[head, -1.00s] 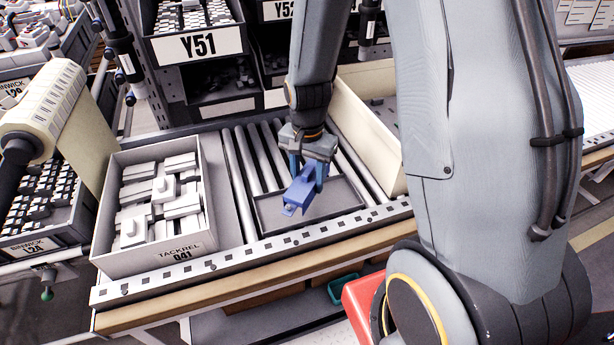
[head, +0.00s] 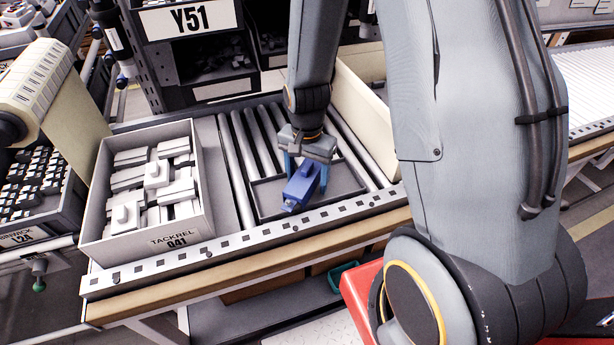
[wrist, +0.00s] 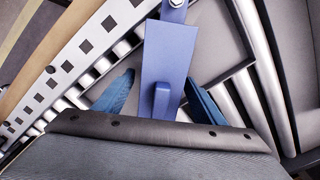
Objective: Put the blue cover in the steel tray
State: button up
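The blue cover (head: 301,184) is a long block with a raised tab and a metal bolt at its near end. It is over the front left part of the shallow grey steel tray (head: 345,184), tilted across it. I cannot tell whether it lies flat on the tray floor. My gripper (head: 306,172) points down with its blue fingers on either side of the cover. In the wrist view the cover (wrist: 167,65) runs between the fingers, with a gap at the left finger, so the gripper (wrist: 160,82) looks open. The tray floor (wrist: 210,40) shows beside it.
A grey bin (head: 190,225) of white parts stands left of the tray on the roller conveyor (head: 233,170). A cream panel (head: 360,115) stands behind right. A perforated rail (head: 230,243) runs along the front edge. Shelving is behind.

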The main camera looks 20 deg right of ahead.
aim_at(307, 166)
jog(key=shift+r, duration=0.1)
notch_tip(307, 166, up, 7)
jog(key=shift+w+f+b, duration=0.1)
jog(key=shift+f+b, duration=0.05)
jog(key=shift+b, duration=0.25)
jog(key=shift+r, duration=0.5)
dwell(0.8)
jog(key=shift+a+r, duration=0.1)
jog(key=shift+r, duration=0.15)
jog(key=shift+s+a+r, duration=0.15)
jog(key=shift+s+r, duration=0.2)
jog(key=shift+r, duration=0.35)
jog(key=shift+w+f+p, duration=0.1)
jog(key=shift+f+p, duration=0.55)
jog(key=shift+f, duration=3.25)
